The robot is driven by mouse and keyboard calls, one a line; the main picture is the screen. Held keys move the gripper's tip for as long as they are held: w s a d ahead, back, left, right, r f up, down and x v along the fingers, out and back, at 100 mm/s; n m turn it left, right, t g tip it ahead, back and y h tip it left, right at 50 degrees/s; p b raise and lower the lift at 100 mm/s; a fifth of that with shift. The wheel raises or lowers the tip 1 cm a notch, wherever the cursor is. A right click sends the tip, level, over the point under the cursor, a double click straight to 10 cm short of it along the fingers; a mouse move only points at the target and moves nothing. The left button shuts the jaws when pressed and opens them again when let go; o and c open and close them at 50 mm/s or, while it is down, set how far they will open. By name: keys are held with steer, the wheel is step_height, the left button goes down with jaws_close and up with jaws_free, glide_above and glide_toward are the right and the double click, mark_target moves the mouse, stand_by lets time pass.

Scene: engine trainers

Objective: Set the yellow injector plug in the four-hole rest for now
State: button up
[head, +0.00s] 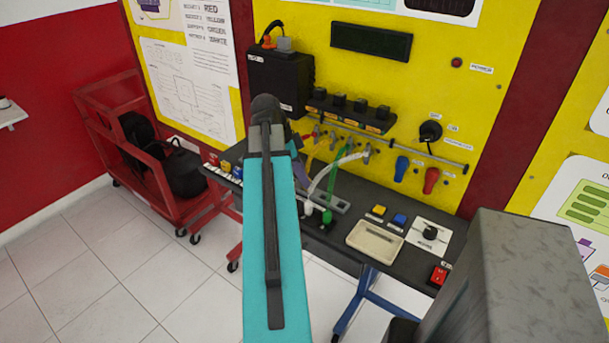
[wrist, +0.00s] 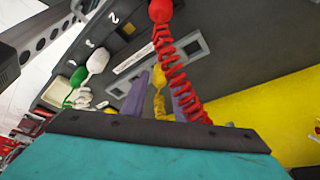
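In the head view my teal arm hides the plug, and only part of my gripper (head: 299,172) shows over the bench.
A white plug (wrist: 97,61), green plug (wrist: 77,77) and red plug (wrist: 160,10) stand by numbered marks. Their cords hang from the yellow panel (head: 455,90). A beige tray (head: 375,240) and buttons lie to the right on the dark bench.

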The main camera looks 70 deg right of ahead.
steer(key=shift+p+v, duration=1.4)
steer(key=shift+v, duration=1)
steer(key=shift+s, duration=0.15)
steer(key=shift+r, duration=0.15)
steer(key=shift+r, duration=0.2)
steer(key=o, duration=0.5)
steer(key=shift+o, duration=0.2)
steer(key=shift+r, duration=0.1)
